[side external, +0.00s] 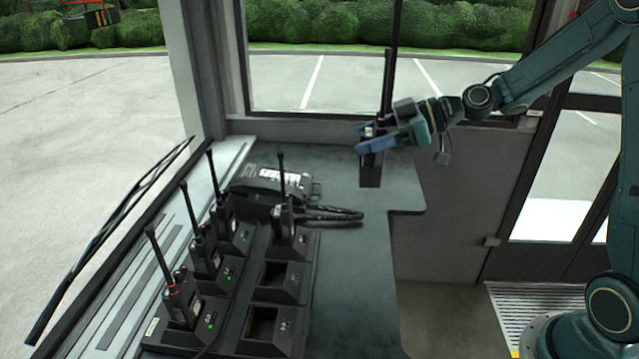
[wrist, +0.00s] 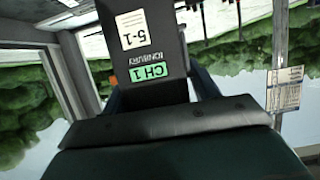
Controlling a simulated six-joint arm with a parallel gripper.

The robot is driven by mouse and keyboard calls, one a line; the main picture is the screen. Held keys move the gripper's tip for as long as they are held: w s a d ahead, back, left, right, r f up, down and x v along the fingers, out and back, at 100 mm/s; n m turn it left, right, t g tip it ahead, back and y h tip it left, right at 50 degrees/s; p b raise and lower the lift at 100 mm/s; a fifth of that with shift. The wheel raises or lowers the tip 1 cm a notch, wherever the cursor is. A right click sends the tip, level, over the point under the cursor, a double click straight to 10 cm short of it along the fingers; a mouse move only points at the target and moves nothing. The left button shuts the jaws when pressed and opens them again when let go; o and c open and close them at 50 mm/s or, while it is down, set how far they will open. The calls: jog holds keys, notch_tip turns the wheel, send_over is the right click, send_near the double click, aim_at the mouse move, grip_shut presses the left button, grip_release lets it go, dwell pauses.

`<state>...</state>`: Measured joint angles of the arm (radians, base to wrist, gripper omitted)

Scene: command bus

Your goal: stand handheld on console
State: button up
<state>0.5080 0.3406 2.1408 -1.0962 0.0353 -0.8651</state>
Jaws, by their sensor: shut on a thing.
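My gripper (side external: 372,142) is shut on a black handheld radio (side external: 370,174) with a long antenna. It holds the radio upright at the far right part of the grey console (side external: 350,270). I cannot tell whether the radio's base touches the console top. In the wrist view the held radio (wrist: 140,45) fills the upper middle and shows a green "CH 1" label and a white "5-1" label. The fingers hide part of the radio's body in the side view.
A charger rack (side external: 250,315) holds several other handhelds with antennas, and two of its front slots are empty. The console's right middle is clear. A window frame (side external: 240,60) stands behind.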

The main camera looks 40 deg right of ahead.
notch_tip(320, 180, down, 17)
jog(key=shift+f, duration=0.15)
dwell(1.0)
jog(key=shift+f, duration=0.1)
jog(key=shift+f, duration=1.8)
jog(key=shift+f, duration=0.1)
jog(key=o, duration=1.2)
jog(key=shift+o, duration=0.2)
jog(key=v, duration=1.2)
